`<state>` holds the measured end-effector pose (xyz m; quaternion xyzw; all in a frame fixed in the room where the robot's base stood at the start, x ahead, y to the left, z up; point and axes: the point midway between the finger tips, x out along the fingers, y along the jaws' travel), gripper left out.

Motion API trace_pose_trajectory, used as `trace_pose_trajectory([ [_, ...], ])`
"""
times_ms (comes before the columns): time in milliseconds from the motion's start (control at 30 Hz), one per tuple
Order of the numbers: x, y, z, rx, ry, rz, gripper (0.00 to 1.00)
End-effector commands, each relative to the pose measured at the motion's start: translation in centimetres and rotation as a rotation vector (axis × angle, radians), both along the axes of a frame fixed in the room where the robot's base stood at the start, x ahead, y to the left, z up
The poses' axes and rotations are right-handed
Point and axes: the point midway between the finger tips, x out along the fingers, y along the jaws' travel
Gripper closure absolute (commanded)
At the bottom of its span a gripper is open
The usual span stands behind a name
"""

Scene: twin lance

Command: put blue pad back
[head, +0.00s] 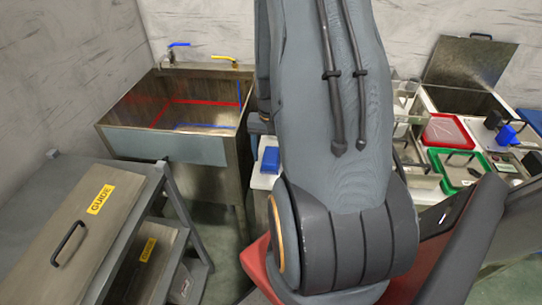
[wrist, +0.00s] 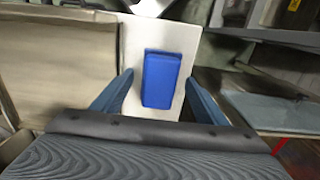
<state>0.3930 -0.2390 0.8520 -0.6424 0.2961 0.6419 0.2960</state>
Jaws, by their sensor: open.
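The blue pad (head: 271,159) is a small blue block lying on a narrow white board (head: 264,181) beside the sink in the head view. In the wrist view the blue pad (wrist: 161,79) lies flat on the white board (wrist: 137,40), in line with the gap between my fingers. My gripper (wrist: 158,95) is open, with one finger to each side of the pad and apart from it. Its height above the pad is hard to tell. In the head view my gripper is hidden behind my arm.
A metal sink (head: 178,110) stands at the back left. A grey cart with a lid labelled GUIDE (head: 101,199) is at the front left. On the right, a counter holds a red tray (head: 447,131), a green tray (head: 460,168) and an open-lidded metal box (head: 468,62).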

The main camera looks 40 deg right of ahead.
Motion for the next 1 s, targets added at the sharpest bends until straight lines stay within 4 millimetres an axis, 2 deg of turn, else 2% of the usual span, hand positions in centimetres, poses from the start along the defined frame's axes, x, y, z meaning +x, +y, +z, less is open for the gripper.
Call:
trace_pose_trajectory([
  [633,0.1,0.0,9.5,-0.002,-0.003,0.000,0.33],
  [800,0.0,0.0,10.9,-0.001,-0.001,0.000,0.33],
  [1000,0.0,0.2,11.4,0.000,0.000,0.007,0.33],
])
